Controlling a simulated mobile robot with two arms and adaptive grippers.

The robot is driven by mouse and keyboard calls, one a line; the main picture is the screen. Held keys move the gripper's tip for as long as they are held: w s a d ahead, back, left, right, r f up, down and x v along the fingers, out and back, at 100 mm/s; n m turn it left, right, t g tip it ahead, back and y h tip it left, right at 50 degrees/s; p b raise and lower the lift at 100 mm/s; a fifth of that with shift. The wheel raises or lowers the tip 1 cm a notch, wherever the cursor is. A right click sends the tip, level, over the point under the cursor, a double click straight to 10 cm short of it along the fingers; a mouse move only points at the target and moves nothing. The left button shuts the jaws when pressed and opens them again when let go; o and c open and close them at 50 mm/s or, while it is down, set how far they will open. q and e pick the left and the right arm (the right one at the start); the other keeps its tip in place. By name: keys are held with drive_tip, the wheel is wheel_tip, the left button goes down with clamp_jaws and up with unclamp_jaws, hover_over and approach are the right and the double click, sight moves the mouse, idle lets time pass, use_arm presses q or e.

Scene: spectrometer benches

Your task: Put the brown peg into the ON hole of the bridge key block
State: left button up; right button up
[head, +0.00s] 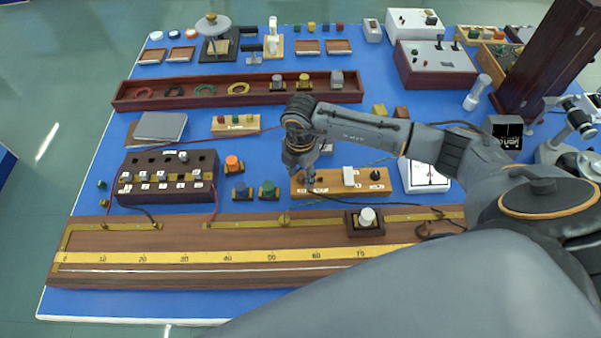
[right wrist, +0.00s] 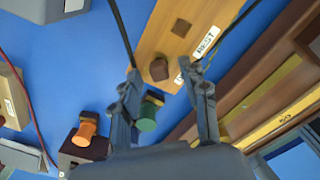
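The bridge key block is a long light-wood block (head: 352,187) in the middle of the bench in the head view; it also shows in the right wrist view (right wrist: 160,30). In the right wrist view a brown peg (right wrist: 158,69) stands near the block's end, and a dark square hole (right wrist: 181,27) lies further along. A white label reading REST (right wrist: 206,40) is beside them; a second label is partly hidden by a finger. My right gripper (right wrist: 167,80) is open over the block's left end, with the peg between its fingers and gaps visible. My left gripper is not in view.
An orange-knobbed terminal (head: 232,164), a blue one (head: 240,190) and a green one (head: 268,188) stand left of the block. A dark plug box (head: 168,178) is further left. The long metre bridge (head: 200,254) lies in front. Thin wires cross nearby.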

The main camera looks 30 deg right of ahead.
wheel_tip(320, 180, up, 12)
idle(0.6)
idle(0.4)
